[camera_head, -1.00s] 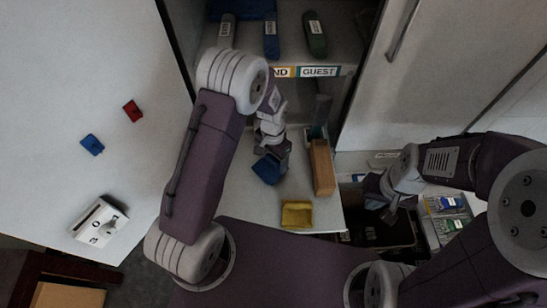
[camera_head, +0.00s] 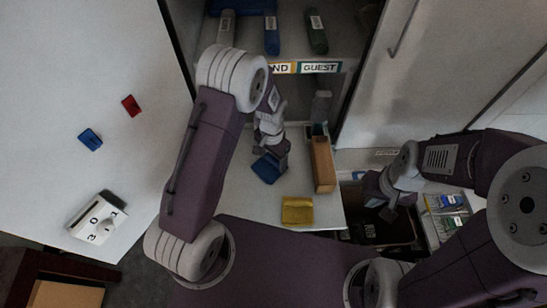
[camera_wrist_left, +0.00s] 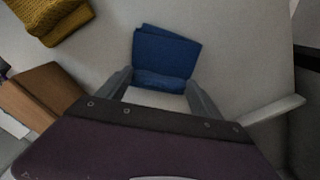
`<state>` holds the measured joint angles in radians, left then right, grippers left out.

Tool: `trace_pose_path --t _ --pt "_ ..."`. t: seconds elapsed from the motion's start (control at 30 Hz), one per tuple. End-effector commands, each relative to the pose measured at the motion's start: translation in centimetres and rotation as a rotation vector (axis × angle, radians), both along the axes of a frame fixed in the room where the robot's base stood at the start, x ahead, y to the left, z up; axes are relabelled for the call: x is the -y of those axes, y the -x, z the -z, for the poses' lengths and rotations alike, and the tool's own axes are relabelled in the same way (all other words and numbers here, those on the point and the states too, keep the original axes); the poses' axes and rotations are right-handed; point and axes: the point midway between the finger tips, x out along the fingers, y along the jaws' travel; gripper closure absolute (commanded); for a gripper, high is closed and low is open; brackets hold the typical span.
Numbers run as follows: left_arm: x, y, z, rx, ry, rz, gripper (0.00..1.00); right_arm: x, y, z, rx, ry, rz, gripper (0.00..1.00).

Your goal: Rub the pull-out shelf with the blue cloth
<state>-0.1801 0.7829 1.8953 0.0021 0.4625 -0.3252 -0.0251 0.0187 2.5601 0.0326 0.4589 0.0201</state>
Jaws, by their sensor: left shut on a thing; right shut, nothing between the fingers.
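The blue cloth (camera_head: 267,169) is in my left gripper (camera_head: 273,150), over the pull-out shelf (camera_head: 238,195). In the left wrist view the folded blue cloth (camera_wrist_left: 166,55) sits between the two fingertips (camera_wrist_left: 160,86), with the pale shelf surface behind it. The gripper is shut on the cloth's near edge. I cannot tell whether the cloth touches the shelf. My right gripper (camera_head: 385,200) is shut and empty, over the dark open space to the right of the shelf.
A yellow cloth (camera_head: 297,210) lies at the shelf's front, and a brown wooden box (camera_head: 322,165) stands at its right edge. A labelled cupboard shelf (camera_head: 318,68) with rolled cloths is behind. A white counter with a number block (camera_head: 97,219) is at left.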

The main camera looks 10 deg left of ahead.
Motion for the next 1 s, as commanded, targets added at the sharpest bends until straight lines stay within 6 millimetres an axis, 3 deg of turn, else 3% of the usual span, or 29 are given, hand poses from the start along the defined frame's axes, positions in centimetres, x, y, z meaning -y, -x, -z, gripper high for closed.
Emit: trace_pose_path --t 0.13,0.7,1.0 --pt "0.0 -0.1 -2.6 0.003 -0.001 0.002 0.63 0.0 0.0 -1.5 0.0 0.0 0.0 1.0" --pt "0.1 -0.3 -7.5 -0.001 -0.002 -0.002 0.63 0.0 0.0 -6.0 0.0 0.0 0.0 1.0" --pt "0.2 -0.4 -8.1 0.0 -0.001 -0.004 0.63 0.0 0.0 -6.5 0.0 0.0 0.0 1.0"
